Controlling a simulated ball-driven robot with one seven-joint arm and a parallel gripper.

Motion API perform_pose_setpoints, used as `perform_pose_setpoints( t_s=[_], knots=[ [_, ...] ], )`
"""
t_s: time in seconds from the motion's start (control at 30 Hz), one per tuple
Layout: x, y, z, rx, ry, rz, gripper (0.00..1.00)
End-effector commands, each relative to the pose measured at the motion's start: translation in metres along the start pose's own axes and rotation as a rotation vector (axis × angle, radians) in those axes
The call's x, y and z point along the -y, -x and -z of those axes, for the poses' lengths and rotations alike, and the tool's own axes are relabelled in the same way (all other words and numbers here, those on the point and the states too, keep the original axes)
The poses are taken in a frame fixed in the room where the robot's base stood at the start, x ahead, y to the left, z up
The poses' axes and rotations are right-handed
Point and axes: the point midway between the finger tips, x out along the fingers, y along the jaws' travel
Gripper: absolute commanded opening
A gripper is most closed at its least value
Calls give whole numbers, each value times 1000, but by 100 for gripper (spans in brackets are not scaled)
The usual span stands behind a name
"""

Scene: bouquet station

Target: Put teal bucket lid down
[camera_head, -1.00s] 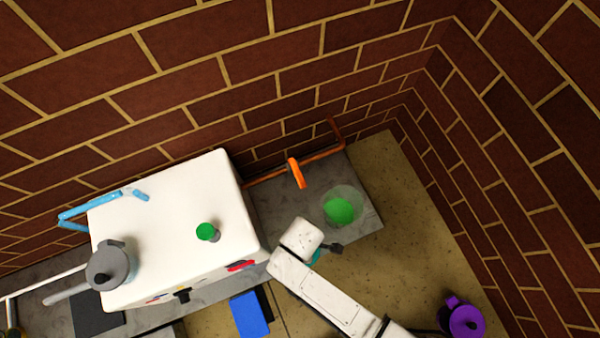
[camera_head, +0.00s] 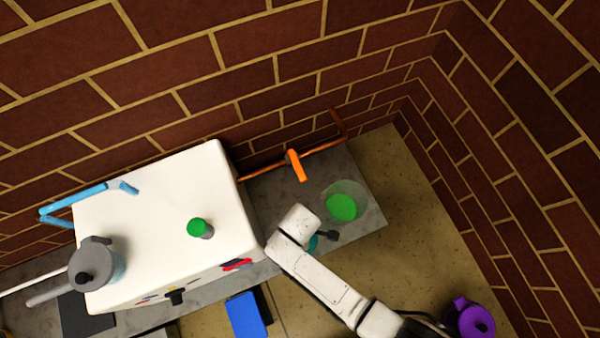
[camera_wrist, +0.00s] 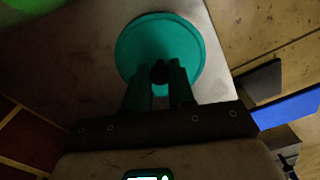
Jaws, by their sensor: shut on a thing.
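The teal bucket lid (camera_wrist: 160,40) is a round disc with a small dark knob, seen in the wrist view. My gripper (camera_wrist: 160,75) is shut on the knob, with a finger on each side. In the head view only a sliver of the lid (camera_head: 313,243) shows beside my gripper (camera_head: 325,236); my arm hides the rest. The lid is over the grey counter (camera_head: 270,200), near its front edge. I cannot tell whether it touches the surface. No bucket is clearly seen.
A clear container with green inside (camera_head: 344,203) stands on the counter just beyond my gripper. An orange tap (camera_head: 296,165) is behind. A white box (camera_head: 150,225) bearing a grey pot (camera_head: 92,262) and a green-topped item (camera_head: 198,228) stands left. A purple can (camera_head: 470,318) is lower right.

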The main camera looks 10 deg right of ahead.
Motion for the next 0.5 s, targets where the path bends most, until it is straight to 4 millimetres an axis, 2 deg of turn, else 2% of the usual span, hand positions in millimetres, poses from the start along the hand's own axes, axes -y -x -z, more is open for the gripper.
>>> perform_pose_setpoints(
  t_s=[0.03, 0.07, 0.1, 0.3, 0.5],
  knots=[
    [0, -2, 0, 0, 0, 0, 0],
    [0, -2, 0, 0, 0, 0, 26],
    [0, -2, 0, 0, 0, 0, 29],
    [0, -1, 0, 0, 0, 0, 49],
    [0, -1, 0, 0, 0, 0, 49]
  ],
)
